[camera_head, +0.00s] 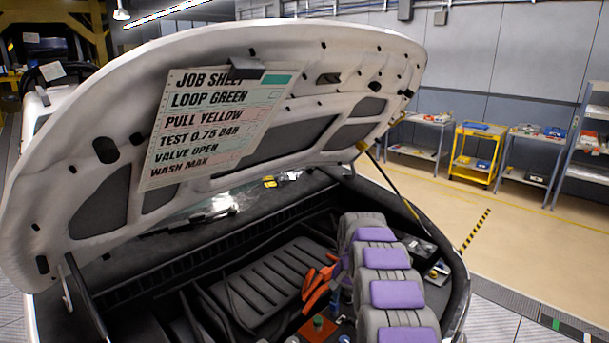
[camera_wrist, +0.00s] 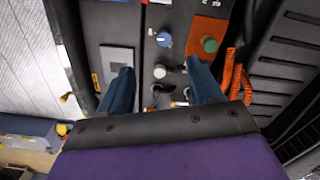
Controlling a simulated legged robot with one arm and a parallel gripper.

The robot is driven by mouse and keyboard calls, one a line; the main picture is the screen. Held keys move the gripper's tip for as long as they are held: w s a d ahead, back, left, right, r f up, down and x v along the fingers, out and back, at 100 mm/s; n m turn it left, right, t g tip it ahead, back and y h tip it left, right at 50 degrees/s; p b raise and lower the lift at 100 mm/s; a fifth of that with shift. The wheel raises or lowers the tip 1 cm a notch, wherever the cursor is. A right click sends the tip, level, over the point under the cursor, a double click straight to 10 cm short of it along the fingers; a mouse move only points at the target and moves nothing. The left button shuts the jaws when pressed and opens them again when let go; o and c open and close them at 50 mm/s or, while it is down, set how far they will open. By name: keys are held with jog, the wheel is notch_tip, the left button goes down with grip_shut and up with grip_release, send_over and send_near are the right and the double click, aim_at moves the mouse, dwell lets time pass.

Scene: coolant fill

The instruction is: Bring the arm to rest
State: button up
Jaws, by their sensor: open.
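My arm (camera_head: 395,292), grey with purple pads, reaches over the right side of the open engine bay. I cannot tell how close the fingertips are to the panel.
The raised hood (camera_head: 300,75) hangs over the bay and carries a job sheet (camera_head: 215,120). Orange hoses (camera_wrist: 236,75) run beside the right finger. A prop rod (camera_head: 392,188) stands at the right. Open floor (camera_head: 530,235) lies beyond, before a yellow cart (camera_head: 476,152).

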jog(key=s+r+n+b, duration=0.15)
jog(key=s+r, duration=0.45)
jog(key=s, duration=0.6)
jog(key=s+r+n, duration=0.2)
jog(key=s+r, duration=0.4)
jog(key=s, duration=0.5)
jog(key=s+f+n+g+b, duration=0.1)
jog(key=s+f+n+b, duration=0.1)
jog(key=s, duration=2.7)
jog(key=shift+s+d+f+g, duration=0.2)
jog(key=shift+f+g, duration=0.1)
jog(key=shift+f, duration=0.35)
jog(key=shift+c, duration=0.5)
